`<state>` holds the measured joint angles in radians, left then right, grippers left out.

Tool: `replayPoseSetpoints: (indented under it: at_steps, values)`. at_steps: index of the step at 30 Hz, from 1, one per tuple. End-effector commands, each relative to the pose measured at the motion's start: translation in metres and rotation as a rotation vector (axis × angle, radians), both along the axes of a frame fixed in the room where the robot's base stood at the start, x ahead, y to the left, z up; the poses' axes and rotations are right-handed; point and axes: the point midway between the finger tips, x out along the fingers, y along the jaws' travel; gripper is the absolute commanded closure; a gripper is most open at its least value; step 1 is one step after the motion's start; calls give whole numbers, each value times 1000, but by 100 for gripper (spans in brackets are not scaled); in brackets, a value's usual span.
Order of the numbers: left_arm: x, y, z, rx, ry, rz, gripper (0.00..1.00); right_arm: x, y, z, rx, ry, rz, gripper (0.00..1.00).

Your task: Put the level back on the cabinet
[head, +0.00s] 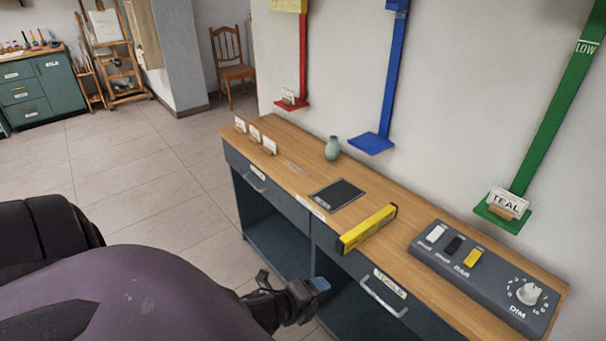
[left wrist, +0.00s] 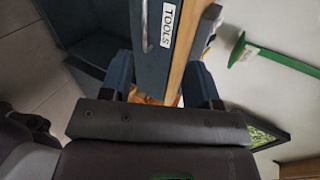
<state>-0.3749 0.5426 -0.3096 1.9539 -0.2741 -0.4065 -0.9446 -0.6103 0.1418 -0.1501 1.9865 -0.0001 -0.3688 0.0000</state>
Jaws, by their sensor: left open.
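The yellow level (head: 368,229) lies on the wooden top of the cabinet (head: 290,165) in the head view. Its near end reaches the front edge, perhaps slightly past it. My left gripper (head: 312,287) is open, low in front of the cabinet, apart from the level and to its lower left. In the left wrist view, the two fingers of my left gripper (left wrist: 160,82) stand apart, with the TOOLS drawer front beyond them. An orange patch shows between the fingers; I cannot tell what it is. My right gripper is not in view.
A dark inset panel (head: 337,194), a small vase (head: 333,148) and a grey switch box (head: 485,275) are on the cabinet top. The drawer handle (head: 384,297) sticks out near my gripper. Red, blue and green (head: 502,213) wall brackets hang behind. The floor at left is clear.

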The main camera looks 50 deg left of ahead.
Motion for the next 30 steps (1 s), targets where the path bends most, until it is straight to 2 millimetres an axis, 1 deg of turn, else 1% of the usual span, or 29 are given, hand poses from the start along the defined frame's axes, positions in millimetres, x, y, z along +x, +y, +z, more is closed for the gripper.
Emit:
replayPoseSetpoints:
  at_steps: [1,3,9,12,15,18,20,30]
  values:
    - [-10,-7,-6,-152,21,87,44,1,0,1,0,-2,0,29]
    - [-20,-14,-11,-363,45,210,44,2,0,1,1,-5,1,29]
    - [-50,-29,-23,-925,91,562,44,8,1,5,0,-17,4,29]
    - [-61,-33,-27,-1137,98,703,44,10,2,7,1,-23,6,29]
    - [-69,-35,-29,-1284,97,800,44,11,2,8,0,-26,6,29]
    - [-73,-36,-30,-1362,97,851,44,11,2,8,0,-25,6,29]
    - [-74,-36,-31,-1381,96,863,44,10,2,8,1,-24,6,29]
    - [-74,-36,-31,-1384,97,865,44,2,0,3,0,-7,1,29]
